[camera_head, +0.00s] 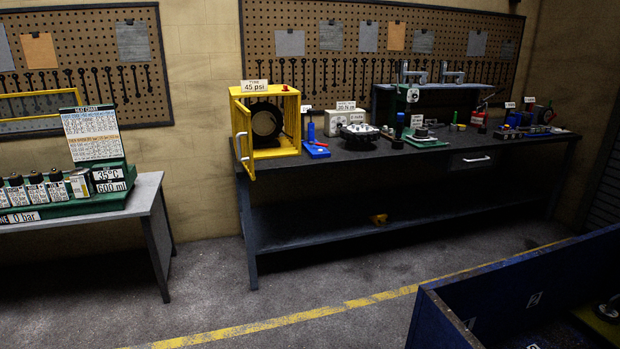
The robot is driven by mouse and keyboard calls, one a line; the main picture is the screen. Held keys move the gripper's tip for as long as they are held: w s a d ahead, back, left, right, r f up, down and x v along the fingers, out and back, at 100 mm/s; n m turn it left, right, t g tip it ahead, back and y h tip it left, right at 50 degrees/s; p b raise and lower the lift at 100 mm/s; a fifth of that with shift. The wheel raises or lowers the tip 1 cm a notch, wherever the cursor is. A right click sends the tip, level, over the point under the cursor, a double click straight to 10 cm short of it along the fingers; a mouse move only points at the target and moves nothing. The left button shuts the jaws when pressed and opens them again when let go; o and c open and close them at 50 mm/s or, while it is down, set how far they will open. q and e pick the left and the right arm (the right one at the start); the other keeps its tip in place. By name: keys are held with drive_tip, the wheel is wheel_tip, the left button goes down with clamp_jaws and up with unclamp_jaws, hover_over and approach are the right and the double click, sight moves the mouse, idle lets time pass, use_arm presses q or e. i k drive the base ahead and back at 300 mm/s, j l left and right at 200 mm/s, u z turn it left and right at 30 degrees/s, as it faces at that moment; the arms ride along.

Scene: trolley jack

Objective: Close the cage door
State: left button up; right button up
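A yellow cage (292,103) stands at the left end of the dark workbench, with a black tyre (266,122) inside and a "45 psi" sign on top. Its yellow-framed door (242,133) is swung open toward me at the cage's left front edge. A pale handle (243,147) shows on the door. A small red part sits on the cage's top right. Neither of my grippers shows in this view.
The workbench (390,152) carries several tools and parts right of the cage. A grey table (148,190) with bottles and signs stands at left. A blue-walled bin (520,280) fills the lower right. Grey floor (215,280) before the bench is clear.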

sight(239, 139)
drive_tip(key=i+j+z, duration=0.4)
drive_tip(key=i+j, duration=0.55)
drive_tip(key=j+u, duration=0.1)
drive_tip(key=j, duration=0.35)
drive_tip(key=i+j+u, duration=0.1)
drive_tip(key=j, duration=0.3)
drive_tip(key=i+j+z, duration=0.3)
drive_tip(key=z, duration=0.15)
drive_tip(key=i+j+z, duration=0.4)
